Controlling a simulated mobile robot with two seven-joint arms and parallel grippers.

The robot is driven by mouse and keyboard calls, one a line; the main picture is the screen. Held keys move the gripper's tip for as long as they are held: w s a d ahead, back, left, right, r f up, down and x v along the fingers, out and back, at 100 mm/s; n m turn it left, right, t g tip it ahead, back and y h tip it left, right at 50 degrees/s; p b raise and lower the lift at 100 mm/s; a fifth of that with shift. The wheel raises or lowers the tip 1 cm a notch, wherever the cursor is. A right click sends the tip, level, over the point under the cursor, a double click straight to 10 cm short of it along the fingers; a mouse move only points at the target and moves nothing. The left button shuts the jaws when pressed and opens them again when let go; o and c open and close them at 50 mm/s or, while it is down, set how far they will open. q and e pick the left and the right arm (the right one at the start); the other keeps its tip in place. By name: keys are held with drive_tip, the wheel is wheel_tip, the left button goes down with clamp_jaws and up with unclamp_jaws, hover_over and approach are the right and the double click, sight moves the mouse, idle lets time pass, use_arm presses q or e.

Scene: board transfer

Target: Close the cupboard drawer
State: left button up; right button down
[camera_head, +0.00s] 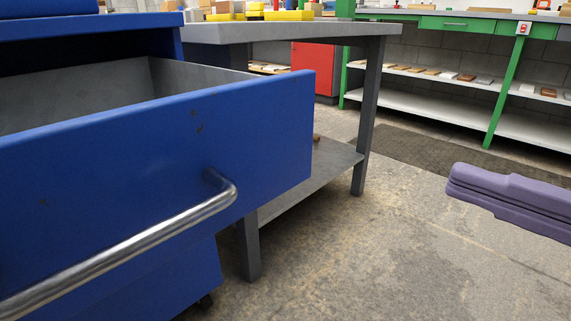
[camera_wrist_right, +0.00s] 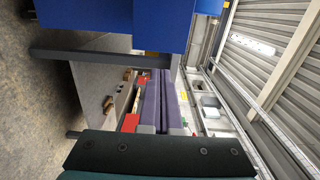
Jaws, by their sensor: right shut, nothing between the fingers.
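The blue cupboard drawer (camera_head: 150,170) stands pulled out at the left of the head view, and its grey inside (camera_head: 105,92) shows behind the front panel. A bent metal handle (camera_head: 130,245) runs across that front. My right gripper (camera_head: 456,181) has purple fingers. It is at the right edge of the head view, shut and empty, well apart from the drawer. In the right wrist view my right gripper (camera_wrist_right: 159,74) shows its two fingers side by side, with blue cupboard panels (camera_wrist_right: 160,24) beyond their tips. My left gripper is in neither view.
A grey table (camera_head: 280,30) with a lower shelf stands just behind the drawer. A green workbench (camera_head: 495,100) with shelves and a red cabinet (camera_head: 313,68) are further back. The concrete floor (camera_head: 350,260) between the drawer and my right gripper is clear.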

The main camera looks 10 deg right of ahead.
approach(309, 128)
drive_tip(key=x, duration=0.6)
drive_tip(key=shift+b, duration=0.35)
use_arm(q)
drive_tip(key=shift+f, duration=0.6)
use_arm(e)
drive_tip(key=shift+w+a, duration=0.2)
drive_tip(key=shift+w, duration=0.15)
